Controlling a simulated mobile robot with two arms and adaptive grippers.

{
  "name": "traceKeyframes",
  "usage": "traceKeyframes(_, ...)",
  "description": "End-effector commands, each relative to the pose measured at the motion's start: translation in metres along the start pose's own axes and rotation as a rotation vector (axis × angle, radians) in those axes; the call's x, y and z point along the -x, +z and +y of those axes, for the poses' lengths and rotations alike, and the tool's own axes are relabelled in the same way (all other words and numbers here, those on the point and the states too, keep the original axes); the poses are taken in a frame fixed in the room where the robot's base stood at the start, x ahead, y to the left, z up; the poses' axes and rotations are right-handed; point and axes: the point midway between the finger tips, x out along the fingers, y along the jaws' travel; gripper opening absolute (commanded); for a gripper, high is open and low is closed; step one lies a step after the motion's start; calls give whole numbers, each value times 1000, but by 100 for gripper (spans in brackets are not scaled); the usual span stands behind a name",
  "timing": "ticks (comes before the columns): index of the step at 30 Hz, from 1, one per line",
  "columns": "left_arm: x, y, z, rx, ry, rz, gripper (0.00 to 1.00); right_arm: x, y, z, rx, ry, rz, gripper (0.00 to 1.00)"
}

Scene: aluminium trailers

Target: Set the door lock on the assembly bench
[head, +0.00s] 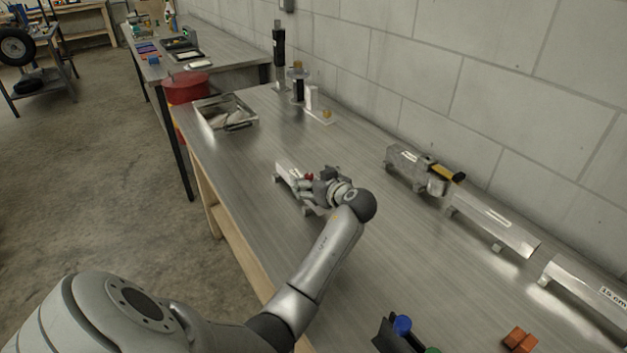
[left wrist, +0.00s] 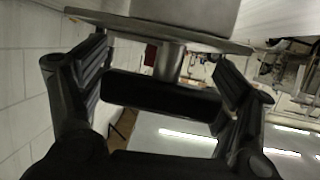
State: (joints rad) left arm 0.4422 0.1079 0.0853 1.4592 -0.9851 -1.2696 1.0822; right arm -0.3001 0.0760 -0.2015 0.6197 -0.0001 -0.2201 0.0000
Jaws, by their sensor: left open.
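My left gripper (head: 318,180) is low over the middle of the metal assembly bench (head: 235,165), beside a short silver piece on feet (head: 287,170) with a pale label. A small red part (head: 309,177) shows at the gripper. In the left wrist view, the open fingers (left wrist: 160,95) stand either side of a dark bar (left wrist: 160,94), with a gap visible on each side. A metal stem (left wrist: 169,62) joins the bar to a grey plate (left wrist: 150,27). I cannot tell whether this is the door lock. My right gripper is out of view.
A metal tray (head: 225,112) with parts and several upright items stand toward the far end. Silver pieces on feet line the wall, one with a yellow-and-black handle (head: 447,172). Orange blocks (head: 520,340) lie near the front right. The bench between is mostly clear.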

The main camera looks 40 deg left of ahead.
Motion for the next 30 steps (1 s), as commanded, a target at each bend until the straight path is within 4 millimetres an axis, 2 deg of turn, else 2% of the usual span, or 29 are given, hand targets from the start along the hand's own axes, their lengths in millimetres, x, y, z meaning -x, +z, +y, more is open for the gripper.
traceKeyframes(5, 7, -1, 1, 1, 3, 0, 83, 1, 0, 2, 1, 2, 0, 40)
traceKeyframes(8, 23, 0, 1, 1, 4, 0, 83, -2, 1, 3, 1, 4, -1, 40)
traceKeyframes(15, 76, 1, 1, 3, 4, -2, 83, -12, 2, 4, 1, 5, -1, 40)
traceKeyframes(21, 108, 0, 1, 1, 1, -1, 83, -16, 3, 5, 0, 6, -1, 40)
traceKeyframes(25, 118, -2, 0, 2, 0, 1, 83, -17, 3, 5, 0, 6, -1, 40)
traceKeyframes(30, 121, -2, 0, 0, 0, 0, 83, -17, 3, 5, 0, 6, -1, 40)
